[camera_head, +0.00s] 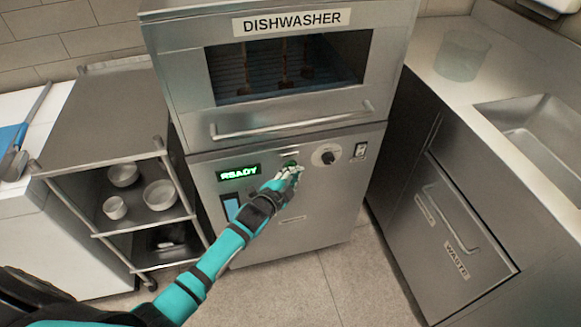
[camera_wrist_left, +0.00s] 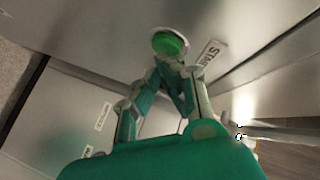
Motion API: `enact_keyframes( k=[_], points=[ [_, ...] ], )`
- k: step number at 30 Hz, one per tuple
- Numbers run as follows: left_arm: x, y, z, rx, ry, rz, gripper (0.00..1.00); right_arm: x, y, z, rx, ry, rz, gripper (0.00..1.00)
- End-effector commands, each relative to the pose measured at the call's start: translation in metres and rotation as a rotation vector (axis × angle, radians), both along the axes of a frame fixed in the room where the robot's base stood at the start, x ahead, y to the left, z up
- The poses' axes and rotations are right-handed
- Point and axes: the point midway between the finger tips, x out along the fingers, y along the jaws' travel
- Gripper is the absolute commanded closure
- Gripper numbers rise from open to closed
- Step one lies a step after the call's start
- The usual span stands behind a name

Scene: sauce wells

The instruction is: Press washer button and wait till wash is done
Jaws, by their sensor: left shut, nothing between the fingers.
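The steel dishwasher (camera_head: 188,88) stands straight ahead with its hood down, and dark racks show through its window. Its display (camera_head: 238,173) reads READY in green. The round green button (camera_wrist_left: 170,43) shows in the left wrist view beside a label (camera_wrist_left: 211,53) that begins "STA". My left gripper (camera_head: 292,170) is shut and empty in front of the panel; it also shows in the left wrist view (camera_wrist_left: 165,62), its tips just below the button. I cannot tell whether they touch it. In the head view the gripper partly hides the button. My right gripper is not in view.
A dark knob (camera_head: 328,157) and a switch (camera_head: 360,150) sit right of the button. A bar handle (camera_head: 290,123) crosses above the panel. A shelf cart (camera_head: 105,125) with several bowls stands left. A counter with a sink (camera_head: 535,125) and a waste drawer (camera_head: 465,235) are right.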

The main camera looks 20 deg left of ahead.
Motion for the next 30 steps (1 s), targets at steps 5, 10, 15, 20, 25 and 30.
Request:
enact_keyframes(
  k=[5, 10, 15, 20, 25, 30],
  points=[
    [-0.0002, -0.0001, -0.0001, 0.0, 0.0, 0.0, 1.0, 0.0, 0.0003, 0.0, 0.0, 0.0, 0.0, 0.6],
    [0.0006, 0.0004, -0.0002, 0.001, 0.0, 0.0, 1.0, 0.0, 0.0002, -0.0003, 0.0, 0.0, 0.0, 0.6],
    [0.0021, 0.0015, -0.0004, 0.001, 0.001, -0.001, 1.0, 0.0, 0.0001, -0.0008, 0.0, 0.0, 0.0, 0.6],
    [0.0036, 0.0026, -0.0003, 0.002, 0.001, -0.001, 1.0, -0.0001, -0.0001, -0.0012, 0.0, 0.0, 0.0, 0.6],
    [0.0055, 0.0038, -0.0001, 0.002, -0.001, -0.001, 1.0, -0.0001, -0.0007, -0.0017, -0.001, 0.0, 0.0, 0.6],
    [0.0074, 0.0049, 0.0001, 0.001, -0.001, -0.001, 1.0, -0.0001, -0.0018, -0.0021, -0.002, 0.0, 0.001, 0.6]
  ],
)
